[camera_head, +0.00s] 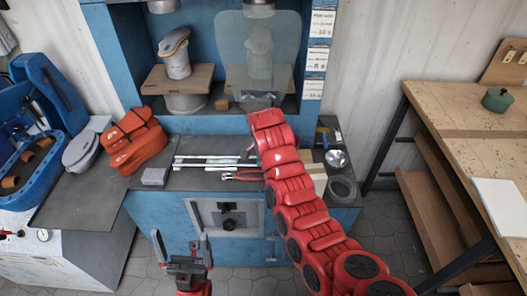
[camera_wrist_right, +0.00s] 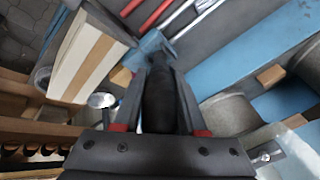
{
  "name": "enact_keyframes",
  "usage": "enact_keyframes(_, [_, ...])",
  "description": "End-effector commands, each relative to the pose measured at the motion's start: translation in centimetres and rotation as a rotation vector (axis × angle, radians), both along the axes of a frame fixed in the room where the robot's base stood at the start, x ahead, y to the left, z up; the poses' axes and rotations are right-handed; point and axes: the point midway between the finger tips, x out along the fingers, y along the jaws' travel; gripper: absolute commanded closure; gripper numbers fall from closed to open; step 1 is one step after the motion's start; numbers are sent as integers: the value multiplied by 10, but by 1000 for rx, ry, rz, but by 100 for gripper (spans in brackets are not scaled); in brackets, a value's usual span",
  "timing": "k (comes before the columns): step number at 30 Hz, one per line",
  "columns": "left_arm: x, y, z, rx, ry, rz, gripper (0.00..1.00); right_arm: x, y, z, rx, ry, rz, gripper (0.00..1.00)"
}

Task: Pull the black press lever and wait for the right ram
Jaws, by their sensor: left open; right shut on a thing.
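In the wrist view my right gripper (camera_wrist_right: 160,68) is shut around the black press lever (camera_wrist_right: 158,100), a dark upright handle between its fingers. In the head view my red right arm crosses the front of the blue press (camera_head: 170,125) and hides the lever and the gripper. The right ram (camera_head: 260,6) shows at the top edge, above a clear guard (camera_head: 285,45). Behind the guard a pale last stands on a wooden block. My left gripper (camera_head: 181,246) is open and empty, low in front of the press.
A last with a sandal (camera_head: 176,52) stands in the left bay under the left ram (camera_head: 162,6). A wooden bench (camera_head: 470,110) stands at the right.

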Motion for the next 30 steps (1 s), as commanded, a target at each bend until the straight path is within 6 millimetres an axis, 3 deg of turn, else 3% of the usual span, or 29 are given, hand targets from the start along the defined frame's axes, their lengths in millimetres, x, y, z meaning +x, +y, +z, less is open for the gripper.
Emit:
enact_keyframes(15, [0,0,-3,0,0,0,0,0,1,-2,-1,-14,2,100])
enact_keyframes(16, [0,0,-3,0,0,0,0,0,1,-2,-1,-13,2,55])
enact_keyframes(20, [0,0,-3,0,0,0,0,0,0,-2,-1,-14,2,32])
enact_keyframes(30, [0,0,-4,0,0,0,0,0,0,-1,0,-16,1,29])
